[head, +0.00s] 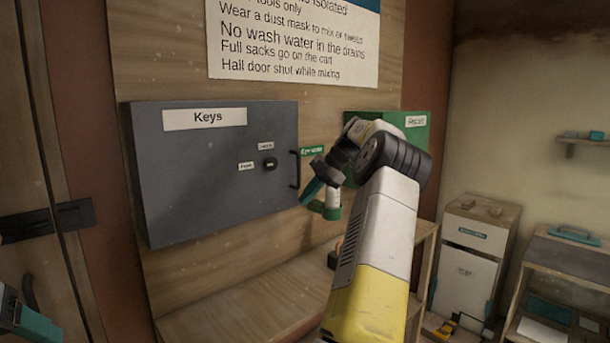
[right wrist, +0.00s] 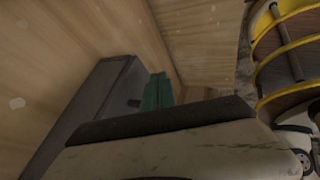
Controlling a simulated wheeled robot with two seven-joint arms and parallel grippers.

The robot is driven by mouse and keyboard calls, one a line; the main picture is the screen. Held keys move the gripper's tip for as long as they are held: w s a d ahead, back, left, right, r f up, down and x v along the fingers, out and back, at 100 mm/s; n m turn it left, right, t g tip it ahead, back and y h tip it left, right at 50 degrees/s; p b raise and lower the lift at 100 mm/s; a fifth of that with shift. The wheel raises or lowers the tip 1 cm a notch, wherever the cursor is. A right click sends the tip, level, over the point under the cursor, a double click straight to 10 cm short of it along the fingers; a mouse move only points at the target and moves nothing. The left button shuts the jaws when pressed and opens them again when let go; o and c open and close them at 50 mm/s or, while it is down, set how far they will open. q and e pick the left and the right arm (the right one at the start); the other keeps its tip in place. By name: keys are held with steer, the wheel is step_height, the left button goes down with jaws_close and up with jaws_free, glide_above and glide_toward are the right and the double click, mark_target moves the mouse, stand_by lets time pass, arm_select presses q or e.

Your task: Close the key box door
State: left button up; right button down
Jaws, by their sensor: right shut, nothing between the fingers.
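The grey key box (head: 210,205), labelled "Keys", hangs on the wooden board. Its door looks flat against the box, with no clear gap; I cannot tell if it is latched. A dark handle (head: 295,170) is at the door's right edge, with a black knob (head: 270,163) between small labels. My right gripper (head: 311,191) is shut and empty, just right of the handle; contact cannot be made out. In the right wrist view its teal fingers (right wrist: 158,92) show beside the grey box (right wrist: 100,95). Part of my left gripper (head: 32,322) shows at the lower left edge; its fingertips are unclear.
A green box (head: 414,134) hangs behind my right arm. A wooden shelf (head: 245,305) runs below the key box. A wooden door with a dark latch (head: 45,221) is at left. A white cabinet (head: 470,260) and a side table stand at right.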

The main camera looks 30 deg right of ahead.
steer(key=v, duration=1)
steer(key=shift+s, duration=0.45)
steer(key=shift+d, duration=0.2)
